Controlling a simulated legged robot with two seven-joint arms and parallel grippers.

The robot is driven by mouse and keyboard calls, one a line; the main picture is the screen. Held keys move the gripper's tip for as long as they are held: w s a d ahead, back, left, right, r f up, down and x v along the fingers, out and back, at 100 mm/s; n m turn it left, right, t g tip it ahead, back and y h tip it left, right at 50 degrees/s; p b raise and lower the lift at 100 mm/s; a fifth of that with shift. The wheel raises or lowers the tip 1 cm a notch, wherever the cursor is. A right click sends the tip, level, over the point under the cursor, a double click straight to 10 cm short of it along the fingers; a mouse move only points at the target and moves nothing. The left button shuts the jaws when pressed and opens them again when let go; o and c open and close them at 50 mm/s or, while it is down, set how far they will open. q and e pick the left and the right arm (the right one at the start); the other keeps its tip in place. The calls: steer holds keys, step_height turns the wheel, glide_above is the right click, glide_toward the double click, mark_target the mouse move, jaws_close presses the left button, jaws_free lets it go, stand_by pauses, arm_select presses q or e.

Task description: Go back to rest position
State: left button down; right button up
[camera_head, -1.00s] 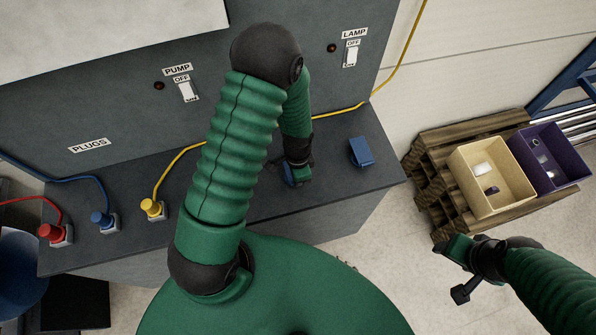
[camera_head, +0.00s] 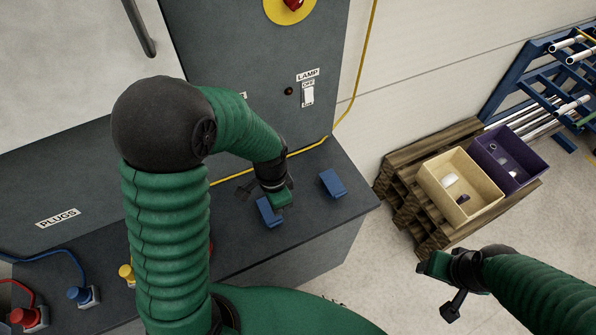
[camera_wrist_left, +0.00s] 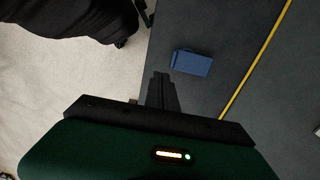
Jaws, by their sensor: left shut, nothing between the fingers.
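My left arm crosses the middle of the head view. Its gripper (camera_head: 272,196) hangs over the grey bench, right by a blue block (camera_head: 267,212); I cannot tell whether they touch. In the left wrist view the dark fingers (camera_wrist_left: 160,85) are together and empty. One blue block (camera_wrist_left: 192,62) lies past their tips there; I cannot tell which one. A second blue block (camera_head: 333,183) lies farther right on the bench. My right gripper (camera_head: 440,285) is over the floor at lower right, away from the bench; its finger opening is unclear.
A cream bin (camera_head: 460,187) and a purple bin (camera_head: 508,158) with small items stand on a wooden pallet (camera_head: 395,185). The panel (camera_head: 260,60) with a LAMP switch (camera_head: 308,95) rises behind the bench. A yellow cable (camera_head: 352,100) runs along its back.

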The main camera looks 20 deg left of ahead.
arm_select(q)
steer(key=s+d+f+n+t+b, duration=0.1)
steer(key=s+f+n+t+b, duration=0.2)
steer(key=f+n+b, duration=0.5)
steer(key=f+b, duration=0.1)
steer(key=b, duration=0.6)
steer(key=shift+s+d+f+b, duration=0.25)
steer(key=shift+s+d+b, duration=0.05)
steer(key=shift+s+d, duration=0.05)
